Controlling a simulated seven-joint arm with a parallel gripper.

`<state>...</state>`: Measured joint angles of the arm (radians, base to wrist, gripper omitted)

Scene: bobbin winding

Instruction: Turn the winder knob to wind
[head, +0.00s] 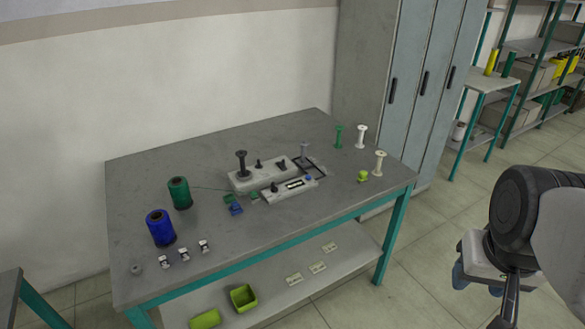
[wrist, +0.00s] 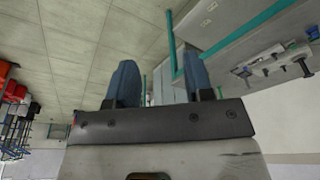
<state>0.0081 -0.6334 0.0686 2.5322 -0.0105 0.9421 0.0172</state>
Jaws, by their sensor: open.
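A thread runs from the green spool (head: 179,193) towards the winder. My gripper (head: 476,283) is off the table at the right, far from the winder. In the wrist view my gripper (wrist: 162,82) is open with nothing between its blue fingers. The winder (wrist: 275,62) shows there, tilted, at upper right.
A blue spool (head: 160,228) stands front left on the grey table (head: 200,145). White and green bobbins (head: 361,137) stand at the right end. Green bins (head: 243,298) sit on the lower shelf. Lockers (head: 420,90) stand behind. Floor between table and gripper is clear.

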